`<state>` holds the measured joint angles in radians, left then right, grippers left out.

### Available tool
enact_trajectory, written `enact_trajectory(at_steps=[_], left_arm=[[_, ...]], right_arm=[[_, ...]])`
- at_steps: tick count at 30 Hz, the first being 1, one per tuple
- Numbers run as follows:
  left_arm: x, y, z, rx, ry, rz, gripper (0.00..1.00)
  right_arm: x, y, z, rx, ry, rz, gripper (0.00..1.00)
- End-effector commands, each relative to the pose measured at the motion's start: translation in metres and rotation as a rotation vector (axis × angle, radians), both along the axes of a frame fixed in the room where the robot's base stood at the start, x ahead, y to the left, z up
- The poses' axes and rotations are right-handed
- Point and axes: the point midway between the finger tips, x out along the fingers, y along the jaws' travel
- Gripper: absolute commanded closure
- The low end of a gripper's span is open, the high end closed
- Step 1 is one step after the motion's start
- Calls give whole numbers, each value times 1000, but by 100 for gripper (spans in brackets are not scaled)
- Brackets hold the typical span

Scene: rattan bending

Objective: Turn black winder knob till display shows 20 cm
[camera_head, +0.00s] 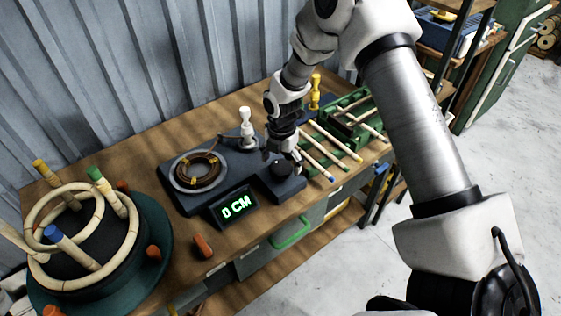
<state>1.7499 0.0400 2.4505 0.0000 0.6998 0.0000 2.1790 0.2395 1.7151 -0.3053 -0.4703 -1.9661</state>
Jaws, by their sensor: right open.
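The winder (190,205) is a dark box on the wooden bench, with a coil of brown rattan (197,170) on its round plate. Its display (235,206) shows 0 CM in green. The black knob (283,170) sits on the right end of the winder. My right gripper (284,160) is open and points down at the knob, with its fingers close around or just above it. I cannot tell whether they touch it. My left gripper is not in view.
A round rattan frame with colored pegs (85,235) stands at the left. Rattan sticks (330,143) and a green tray (352,122) lie to the right. An orange-brown piece (203,246) lies near the bench's front edge.

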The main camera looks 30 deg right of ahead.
Motion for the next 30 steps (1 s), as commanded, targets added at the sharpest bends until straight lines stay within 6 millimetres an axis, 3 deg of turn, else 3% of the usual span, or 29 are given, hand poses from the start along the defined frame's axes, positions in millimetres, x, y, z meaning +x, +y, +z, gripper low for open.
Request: enact_trajectory(at_steps=[4, 10, 11, 15, 16, 30], left_arm=[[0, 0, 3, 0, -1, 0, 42], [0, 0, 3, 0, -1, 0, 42], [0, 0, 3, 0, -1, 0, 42], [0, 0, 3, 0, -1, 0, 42], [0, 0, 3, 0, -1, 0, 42], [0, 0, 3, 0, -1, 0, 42]], right_arm=[[0, 0, -14, -1, 0, 0, 10], [0, 0, -15, 0, -2, -1, 10], [0, 0, -15, 0, -2, -1, 13], [0, 0, -15, 0, -1, -1, 63], [0, 0, -15, 0, -1, 0, 70], [-1, 0, -17, 0, 2, -23, 69]])
